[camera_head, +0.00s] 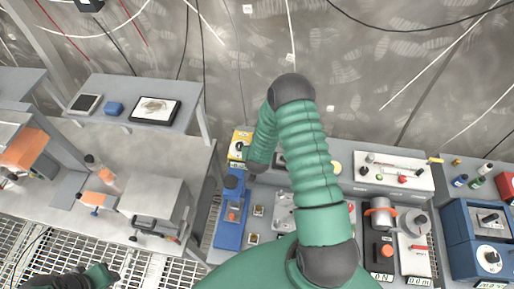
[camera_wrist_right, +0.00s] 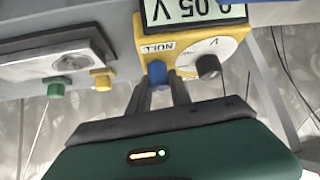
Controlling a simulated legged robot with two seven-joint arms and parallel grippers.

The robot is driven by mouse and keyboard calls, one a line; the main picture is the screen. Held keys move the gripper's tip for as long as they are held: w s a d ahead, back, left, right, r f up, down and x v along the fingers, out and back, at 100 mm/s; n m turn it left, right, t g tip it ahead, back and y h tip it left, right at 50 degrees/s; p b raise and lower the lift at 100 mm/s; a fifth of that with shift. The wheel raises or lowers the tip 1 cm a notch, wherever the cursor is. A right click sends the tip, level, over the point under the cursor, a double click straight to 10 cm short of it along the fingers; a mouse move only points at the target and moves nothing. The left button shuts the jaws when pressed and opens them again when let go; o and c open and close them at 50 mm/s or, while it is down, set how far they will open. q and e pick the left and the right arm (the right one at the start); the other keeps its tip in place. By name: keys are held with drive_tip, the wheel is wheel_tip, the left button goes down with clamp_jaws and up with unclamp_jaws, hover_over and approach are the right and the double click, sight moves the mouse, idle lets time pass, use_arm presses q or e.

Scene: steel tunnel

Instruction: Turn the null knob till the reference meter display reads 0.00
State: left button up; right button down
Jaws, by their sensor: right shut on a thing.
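The yellow reference meter (camera_wrist_right: 180,40) shows upside down in the right wrist view. Its display (camera_wrist_right: 195,10) is partly cut off by the top edge and appears to read 0.05 V. The blue null knob (camera_wrist_right: 157,73) sits below the NULL label. My right gripper (camera_wrist_right: 160,88) is shut on this knob, a finger on either side. In the head view the yellow meter (camera_head: 239,145) stands at the back of the bench, and my right arm hides part of the area. My left gripper (camera_head: 50,281) is at the bottom left edge, away from the meter; its fingers are unclear.
A black knob (camera_wrist_right: 208,66) on a white dial is close beside the null knob. A panel with green and yellow terminals (camera_wrist_right: 102,78) is to the left. In the head view a blue device (camera_head: 231,212) stands in front of the meter. Several instruments fill the bench to the right.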

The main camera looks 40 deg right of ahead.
drive_tip(key=shift+w+d+r+m+g+h, duration=0.15)
drive_tip(key=shift+m+g+h, duration=0.25)
drive_tip(key=shift+m, duration=0.4)
drive_tip(key=c, duration=1.5)
unclamp_jaws()
drive_tip(key=o, duration=0.3)
drive_tip(key=shift+a, duration=0.2)
drive_tip(key=shift+s, duration=0.2)
